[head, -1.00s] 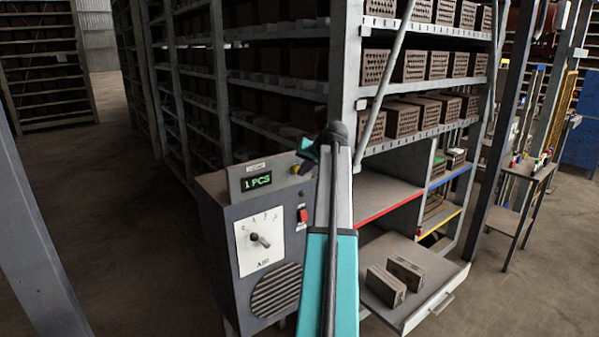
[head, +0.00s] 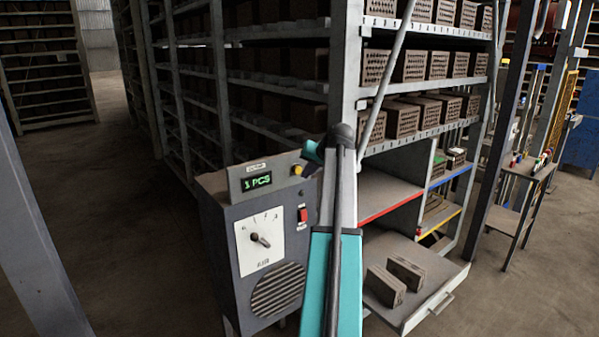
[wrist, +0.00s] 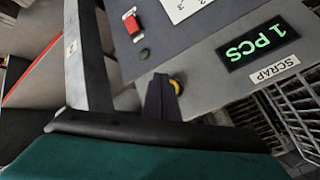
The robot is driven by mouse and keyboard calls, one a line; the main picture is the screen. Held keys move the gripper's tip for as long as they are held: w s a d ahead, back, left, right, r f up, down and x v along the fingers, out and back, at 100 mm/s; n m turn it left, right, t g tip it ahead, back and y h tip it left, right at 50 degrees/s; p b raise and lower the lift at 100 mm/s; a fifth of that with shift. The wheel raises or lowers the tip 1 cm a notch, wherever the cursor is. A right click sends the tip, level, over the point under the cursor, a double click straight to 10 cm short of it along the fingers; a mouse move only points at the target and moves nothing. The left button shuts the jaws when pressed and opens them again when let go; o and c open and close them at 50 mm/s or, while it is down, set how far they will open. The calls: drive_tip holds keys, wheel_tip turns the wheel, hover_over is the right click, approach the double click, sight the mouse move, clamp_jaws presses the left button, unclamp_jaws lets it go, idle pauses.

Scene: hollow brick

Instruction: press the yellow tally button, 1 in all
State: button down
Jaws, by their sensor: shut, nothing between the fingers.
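The yellow tally button (head: 297,170) sits on the grey control box (head: 215,220), right of its green display (head: 257,181). The display reads 1 PCS, clearest in the wrist view (wrist: 264,43). My gripper (head: 308,160) is at the button's right in the head view, partly hidden by my own arm. In the wrist view my gripper (wrist: 162,85) is shut and empty, its tips at the panel beside the yellow button (wrist: 177,86). The fingers cover part of the button, and I cannot tell whether they touch it.
A red switch (head: 303,215), a dial (head: 259,241) and a round grille (head: 277,290) are on the box front. A shelf rack with hollow bricks (head: 402,119) stands behind. A drawer (head: 420,318) with two bricks (head: 385,285) juts out at right. Floor at left is clear.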

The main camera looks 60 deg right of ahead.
drive_tip(key=s, duration=0.1)
drive_tip(key=s+a, duration=0.1)
drive_tip(key=s, duration=0.2)
drive_tip(key=shift+s+a, duration=0.2)
drive_tip(key=shift+a, duration=0.05)
idle(1.0)
